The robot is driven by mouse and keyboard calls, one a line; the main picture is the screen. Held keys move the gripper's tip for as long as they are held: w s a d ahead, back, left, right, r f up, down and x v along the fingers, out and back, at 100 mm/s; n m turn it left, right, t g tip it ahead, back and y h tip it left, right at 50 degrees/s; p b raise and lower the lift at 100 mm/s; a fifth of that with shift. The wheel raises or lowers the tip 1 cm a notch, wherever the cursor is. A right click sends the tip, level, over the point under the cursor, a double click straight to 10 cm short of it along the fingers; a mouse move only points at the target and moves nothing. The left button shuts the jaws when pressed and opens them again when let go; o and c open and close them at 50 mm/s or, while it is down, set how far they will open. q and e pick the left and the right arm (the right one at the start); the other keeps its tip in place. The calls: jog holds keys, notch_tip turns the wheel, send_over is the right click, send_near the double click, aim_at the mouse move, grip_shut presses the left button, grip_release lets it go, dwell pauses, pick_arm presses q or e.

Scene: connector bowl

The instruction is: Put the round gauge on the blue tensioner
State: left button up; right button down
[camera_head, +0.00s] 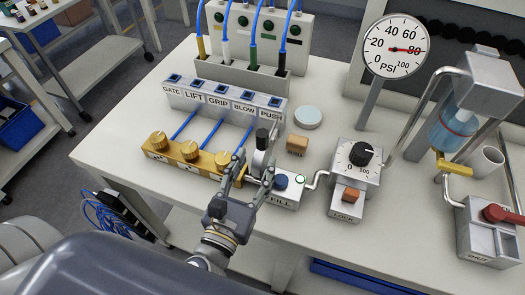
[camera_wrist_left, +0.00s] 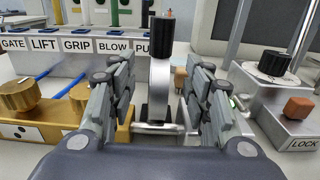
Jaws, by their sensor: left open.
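The only round gauge that shows clearly is a white PSI dial (camera_head: 394,48) on a grey post at the back right, its red needle pointing near 80. I cannot tell which thing is the blue tensioner; a dark blue round knob (camera_head: 281,182) sits on the FILL block. My left gripper (camera_head: 252,168) is open at the table's front, left of that knob. In the left wrist view its fingers (camera_wrist_left: 159,78) stand either side of a silver upright piece (camera_wrist_left: 159,88) with a black top (camera_wrist_left: 160,36). I see no clear contact.
A yellow block with several knobs (camera_head: 188,152) lies left of my gripper, before a labelled switch row (camera_head: 225,104). A pale blue disc (camera_head: 308,116) and a small tan block (camera_head: 297,145) lie behind. A LOCK box (camera_head: 353,170) and a red-handled valve (camera_head: 500,214) stand right.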

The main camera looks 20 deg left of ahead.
aim_at(262, 149)
pick_arm(q)
jog(key=shift+w, duration=0.55)
jog(key=shift+w+r+p, duration=0.15)
jog(key=shift+w+p, duration=0.4)
jog(key=shift+p, duration=0.05)
jog(key=w+p, duration=0.1)
jog(key=w, duration=0.2)
jog(key=shift+w, duration=0.15)
jog(key=shift+w+f+p, duration=0.25)
jog(key=shift+w+p, duration=0.1)
jog(key=shift+w, duration=0.1)
grip_shut()
